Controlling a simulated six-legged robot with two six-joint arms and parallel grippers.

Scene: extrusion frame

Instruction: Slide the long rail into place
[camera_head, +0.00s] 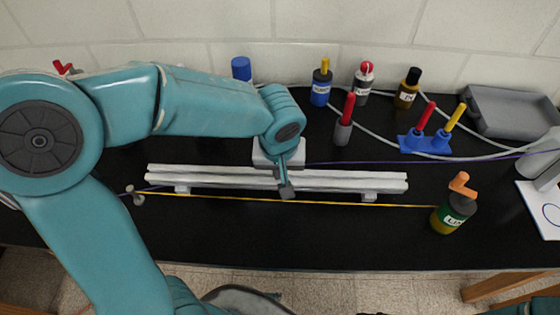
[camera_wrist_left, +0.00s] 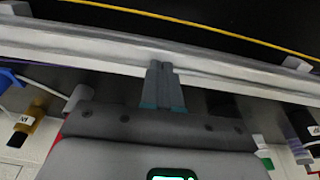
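Long pale grey rails (camera_head: 340,183) lie side by side across the black table, running left to right, with small grey blocks under the front one. The rail also crosses the left wrist view (camera_wrist_left: 90,48). My left gripper (camera_head: 286,190) reaches down over the middle of the rails, its tips at the front one. In the left wrist view its two fingers (camera_wrist_left: 160,72) are together and overlap the rail; I see no rail between them, and contact is unclear. The gripper and wrist hide part of the rails' middle. My right gripper is not in view.
A yellow cord (camera_head: 330,203) runs along the front of the rails to a green-labelled bottle (camera_head: 453,213). Behind stand several bottles, a red-tipped tool (camera_head: 344,125), a blue holder (camera_head: 425,142) and a grey tray (camera_head: 510,112). The table front is mostly clear.

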